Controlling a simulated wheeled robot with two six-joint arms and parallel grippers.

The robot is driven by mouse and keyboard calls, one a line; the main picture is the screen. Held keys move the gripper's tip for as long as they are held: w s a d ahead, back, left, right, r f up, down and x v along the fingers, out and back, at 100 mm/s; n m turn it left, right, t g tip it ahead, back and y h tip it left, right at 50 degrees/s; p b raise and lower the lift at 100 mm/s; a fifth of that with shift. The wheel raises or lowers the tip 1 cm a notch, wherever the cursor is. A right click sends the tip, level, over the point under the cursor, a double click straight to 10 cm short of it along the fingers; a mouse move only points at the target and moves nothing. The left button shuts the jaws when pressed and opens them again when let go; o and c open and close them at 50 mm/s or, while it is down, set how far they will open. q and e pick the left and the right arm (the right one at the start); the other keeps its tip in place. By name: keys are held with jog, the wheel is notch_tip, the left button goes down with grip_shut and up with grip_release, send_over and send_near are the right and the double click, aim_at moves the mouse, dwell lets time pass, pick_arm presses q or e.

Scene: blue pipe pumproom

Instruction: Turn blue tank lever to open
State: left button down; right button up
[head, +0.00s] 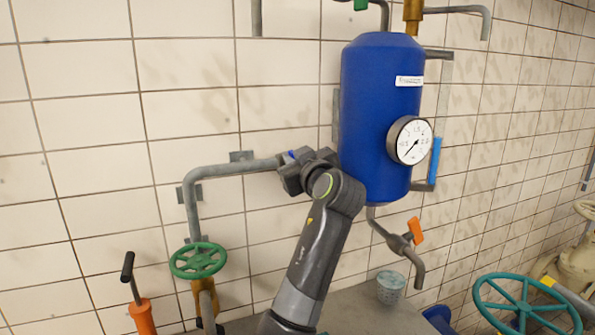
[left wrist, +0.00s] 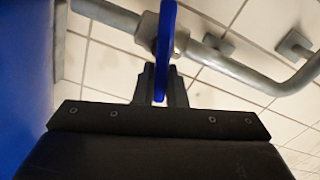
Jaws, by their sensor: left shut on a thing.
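The blue tank (head: 380,110) hangs on the tiled wall in the head view, and its side fills the left edge of the left wrist view (left wrist: 25,75). The blue lever (left wrist: 166,35) sits on a valve fitting (left wrist: 150,33) of the grey pipe beside the tank. In the left wrist view it lies crosswise to the pipe. My left gripper (left wrist: 160,86) is shut on the lever, with a finger on each side of it. In the head view the gripper (head: 305,172) hides most of the lever; a small blue bit (head: 291,154) shows. My right gripper is not in view.
A round gauge (head: 410,140) is on the tank's front. An orange-handled valve (head: 415,231) hangs below it. A green handwheel (head: 198,261) and an orange pump (head: 142,316) are at lower left. A cup (head: 390,288) stands on the grey surface. A teal wheel (head: 527,307) is at lower right.

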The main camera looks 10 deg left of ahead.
pick_arm(q)
jog(key=n+b, duration=0.2)
jog(key=f+n+b, duration=0.1)
jog(key=n+b, duration=0.1)
jog(key=n, duration=0.1)
jog(key=a+n+b, duration=0.1)
jog(key=n+b, duration=0.1)
jog(key=shift+s+f, duration=0.2)
jog(key=shift+s, duration=0.2)
jog(key=n+b, duration=0.1)
jog(key=n, duration=0.1)
jog(key=n+b, duration=0.1)
jog(key=n, duration=0.1)
jog(key=shift+s+a+f, duration=0.1)
jog(key=shift+a+f, duration=0.1)
jog(key=shift+f, duration=0.15)
jog(key=shift+f+n+b, duration=0.15)
jog(key=shift+n+b, duration=0.35)
jog(key=shift+n, duration=0.4)
jog(key=shift+f+n+b, duration=0.15)
jog(key=shift+n+b, duration=0.3)
jog(key=shift+n, duration=0.45)
jog(key=c, duration=1.5)
grip_release()
